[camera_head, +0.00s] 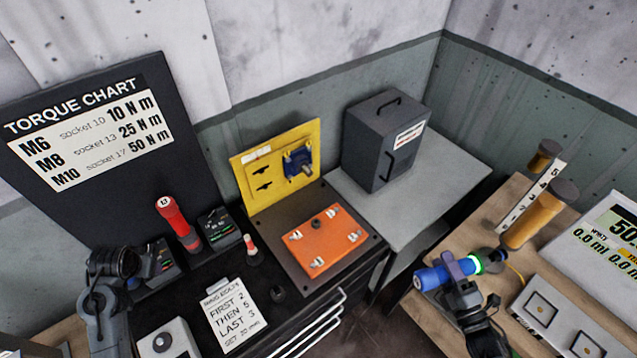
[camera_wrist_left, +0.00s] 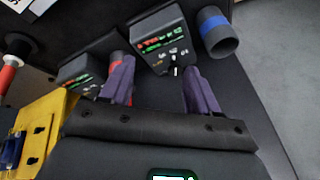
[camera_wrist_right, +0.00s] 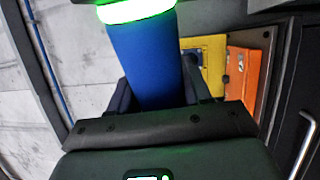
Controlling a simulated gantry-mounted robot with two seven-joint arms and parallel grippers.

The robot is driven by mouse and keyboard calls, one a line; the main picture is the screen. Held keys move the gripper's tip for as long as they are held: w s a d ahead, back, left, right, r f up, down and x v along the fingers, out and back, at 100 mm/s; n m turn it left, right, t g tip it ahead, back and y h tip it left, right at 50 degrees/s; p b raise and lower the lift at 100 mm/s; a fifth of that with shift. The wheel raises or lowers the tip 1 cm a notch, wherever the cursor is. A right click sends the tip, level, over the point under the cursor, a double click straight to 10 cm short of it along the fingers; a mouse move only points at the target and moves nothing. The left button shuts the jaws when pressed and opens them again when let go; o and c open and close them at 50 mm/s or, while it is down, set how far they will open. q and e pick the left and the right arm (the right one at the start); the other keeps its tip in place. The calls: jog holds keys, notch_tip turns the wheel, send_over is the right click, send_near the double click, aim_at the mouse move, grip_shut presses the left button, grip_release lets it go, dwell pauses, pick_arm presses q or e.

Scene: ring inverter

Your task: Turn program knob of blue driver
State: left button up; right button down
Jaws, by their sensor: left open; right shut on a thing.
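My right gripper (camera_head: 455,272) is shut on the blue driver (camera_head: 430,279), whose glowing green ring faces right. The driver also fills the middle of the right wrist view (camera_wrist_right: 143,60). My left gripper (camera_head: 118,264) is over the dark bench at the left. In the left wrist view its two purple fingers (camera_wrist_left: 158,68) are open and apart. A controller box (camera_wrist_left: 158,36) with red and green display lines has a small knob (camera_wrist_left: 174,70) at its front, between and just beyond the fingertips. The same box (camera_head: 160,260) is partly hidden in the head view. Contact with the knob cannot be told.
An empty blue-banded holder (camera_wrist_left: 217,32) stands beside the box. A red driver (camera_head: 178,222) and a second controller box (camera_head: 217,227) stand nearby. An orange plate (camera_head: 325,240) with bolts, a yellow panel (camera_head: 250,190) and a dark cabinet (camera_head: 375,150) stand farther right.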

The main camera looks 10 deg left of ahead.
pick_arm(q)
jog(key=n+h+p, duration=0.1)
jog(key=p, duration=0.1)
send_near(148, 248)
notch_tip(148, 248, up, 3)
jog(key=s, duration=0.3)
pick_arm(e)
jog(key=d+y, duration=0.1)
jog(key=d+r+n+g, duration=0.1)
jog(key=s+d+r+n+y, duration=0.1)
jog(key=d, duration=0.1)
jog(key=shift+r+g+y, duration=0.15)
jog(key=shift+g+y, duration=0.15)
jog(key=shift+s+d+r+y+p, duration=0.1)
jog(key=shift+s+d+y+p, duration=0.2)
jog(key=shift+d, duration=0.1)
pick_arm(q)
jog(key=shift+n+t+h, duration=0.3)
jog(key=shift+n+h, duration=0.1)
jog(key=x, duration=0.6)
jog(key=w+b+x, duration=0.1)
jog(key=x, duration=0.4)
jog(key=shift+w+a+f, duration=0.1)
jog(key=shift+w, duration=0.05)
pick_arm(e)
jog(key=shift+d+f, duration=0.1)
jog(key=shift+f, duration=0.6)
